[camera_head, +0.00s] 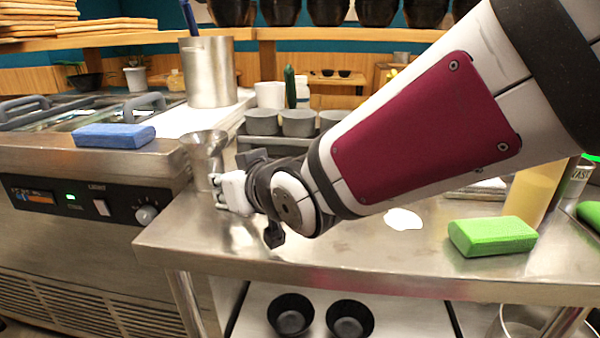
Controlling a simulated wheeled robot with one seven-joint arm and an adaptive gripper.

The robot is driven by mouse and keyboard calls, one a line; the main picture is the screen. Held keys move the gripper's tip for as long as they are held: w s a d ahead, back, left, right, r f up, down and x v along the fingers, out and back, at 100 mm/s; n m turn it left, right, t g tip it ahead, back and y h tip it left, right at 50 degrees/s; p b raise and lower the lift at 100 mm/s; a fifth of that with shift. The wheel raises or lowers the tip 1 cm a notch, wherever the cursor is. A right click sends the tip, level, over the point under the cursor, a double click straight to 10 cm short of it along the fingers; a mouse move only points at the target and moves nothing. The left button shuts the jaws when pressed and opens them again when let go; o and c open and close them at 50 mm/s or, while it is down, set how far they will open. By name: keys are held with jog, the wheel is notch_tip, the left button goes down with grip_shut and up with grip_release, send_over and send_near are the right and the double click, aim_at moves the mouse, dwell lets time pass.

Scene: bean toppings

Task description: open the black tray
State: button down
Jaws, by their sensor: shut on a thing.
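The covered pans (62,116) are set in the counter at the left, with dark grey handles (145,104) on top. They are the nearest thing to a black tray that I can make out, and they look closed. My gripper (218,192) is over the left end of the steel table, to the right of and apart from those handles. It is at the lower part of a flared metal cup (205,150) and appears shut on it. My wrist hides part of the fingers, so the exact contact is unclear.
A blue sponge (114,136) lies on the counter's front edge. A tall steel pot (209,72) and small grey containers (298,123) stand behind my gripper. A green sponge (492,236) lies at the right. Two black bowls (291,314) sit on the lower shelf.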

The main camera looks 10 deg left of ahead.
jog(key=c, duration=1.7)
grip_release()
jog(key=shift+o, duration=0.2)
jog(key=v, duration=1.2)
